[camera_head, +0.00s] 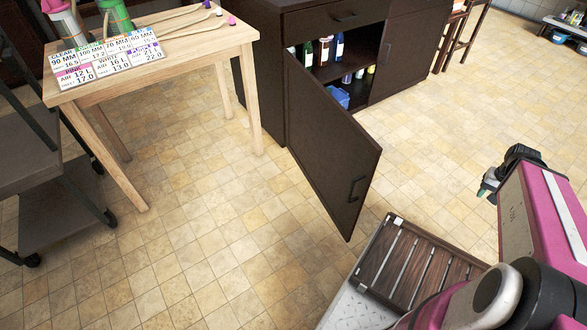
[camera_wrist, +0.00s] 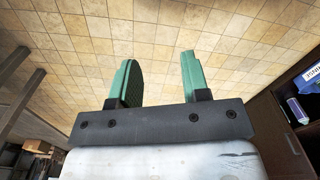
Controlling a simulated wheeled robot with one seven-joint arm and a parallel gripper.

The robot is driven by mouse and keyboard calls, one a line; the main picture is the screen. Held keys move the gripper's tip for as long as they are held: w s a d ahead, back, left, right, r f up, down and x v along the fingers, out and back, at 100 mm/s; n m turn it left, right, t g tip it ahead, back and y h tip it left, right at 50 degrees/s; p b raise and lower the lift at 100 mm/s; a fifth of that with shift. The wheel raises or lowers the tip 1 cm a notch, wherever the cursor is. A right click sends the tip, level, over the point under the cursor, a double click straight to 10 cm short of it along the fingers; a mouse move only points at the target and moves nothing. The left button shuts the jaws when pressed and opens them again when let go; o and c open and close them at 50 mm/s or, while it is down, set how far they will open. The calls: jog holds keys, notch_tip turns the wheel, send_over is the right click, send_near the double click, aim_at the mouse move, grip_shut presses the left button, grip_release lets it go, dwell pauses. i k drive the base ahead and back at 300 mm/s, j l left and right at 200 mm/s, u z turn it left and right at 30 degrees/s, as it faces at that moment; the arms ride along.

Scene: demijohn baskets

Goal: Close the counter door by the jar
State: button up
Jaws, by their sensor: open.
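The counter door (camera_head: 332,145) is a dark brown panel with a dark handle (camera_head: 356,187). It stands wide open, swung out from the dark counter (camera_head: 262,60) toward me. The open cupboard behind it shows several bottles (camera_head: 325,50) and a blue container (camera_head: 338,97). I cannot tell which thing is the jar. My gripper (camera_head: 486,188) is to the right of the door, well apart from it. In the wrist view my gripper (camera_wrist: 160,80) has its two green fingers spread, with only tiled floor between them.
A wooden table (camera_head: 170,45) with price cards and tools stands at the left, beside a dark wheeled cart (camera_head: 45,170). Stools (camera_head: 458,35) stand at the back right. Tiled floor (camera_head: 215,220) is clear left of the door and between door and gripper.

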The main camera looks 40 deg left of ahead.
aim_at(339, 159)
jog(key=k+j+u, duration=0.1)
jog(key=k+u, duration=0.35)
jog(key=k+j+u, duration=0.2)
jog(key=k+u, duration=0.3)
jog(key=u, duration=0.4)
jog(key=i, duration=0.05)
